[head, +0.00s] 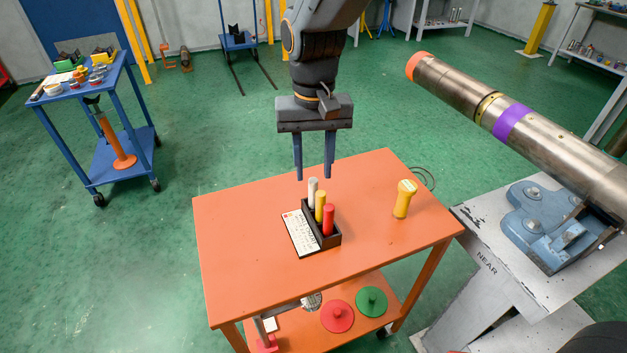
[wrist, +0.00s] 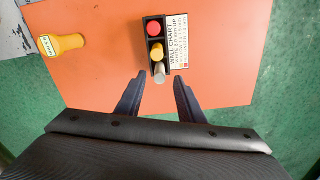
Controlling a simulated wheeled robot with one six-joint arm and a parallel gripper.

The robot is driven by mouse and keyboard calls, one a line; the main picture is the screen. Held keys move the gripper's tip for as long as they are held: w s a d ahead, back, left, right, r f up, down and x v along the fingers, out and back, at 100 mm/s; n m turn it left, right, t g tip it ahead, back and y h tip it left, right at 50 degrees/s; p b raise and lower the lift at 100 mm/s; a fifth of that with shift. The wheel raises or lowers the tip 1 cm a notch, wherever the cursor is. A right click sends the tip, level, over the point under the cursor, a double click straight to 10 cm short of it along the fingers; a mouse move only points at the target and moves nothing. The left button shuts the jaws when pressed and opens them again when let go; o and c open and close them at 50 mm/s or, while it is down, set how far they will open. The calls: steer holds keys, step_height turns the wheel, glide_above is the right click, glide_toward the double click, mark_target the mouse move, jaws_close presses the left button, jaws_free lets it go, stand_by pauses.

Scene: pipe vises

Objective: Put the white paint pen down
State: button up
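The white paint pen (head: 313,190) stands upright in the rear slot of a small black holder (head: 334,240) on the orange cart. A yellow pen (head: 320,205) and a red pen (head: 328,219) stand in the same holder in front of it. My gripper (head: 314,178) is above the holder, pointing down, with its fingers apart and nothing between them that I can make out. In the wrist view the white pen (wrist: 159,73) lies just beyond the open fingertips (wrist: 158,80), roughly midway between them. Whether the fingers are level with the pen top is hard to tell.
A white lettered chart card (head: 300,233) lies beside the holder. A yellow tool (head: 404,198) stands at the right of the orange cart top (head: 250,220). A large steel pipe (head: 540,135) in a blue vise (head: 550,225) stands to the right. The cart's left side is clear.

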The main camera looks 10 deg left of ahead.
step_height(320, 180, up, 7)
steer(key=s+d+f+m, duration=0.1)
steer(key=s+d+f, duration=0.2)
steer(key=d, duration=0.6)
steer(key=s+d+f+m, duration=0.1)
steer(key=s+d+f, duration=0.2)
steer(key=d, duration=0.6)
steer(key=s+d+f+m, duration=0.1)
steer(key=s+d+f, duration=0.2)
steer(key=d, duration=0.7)
steer(key=shift+f+b, duration=0.3)
steer(key=shift+f, duration=0.55)
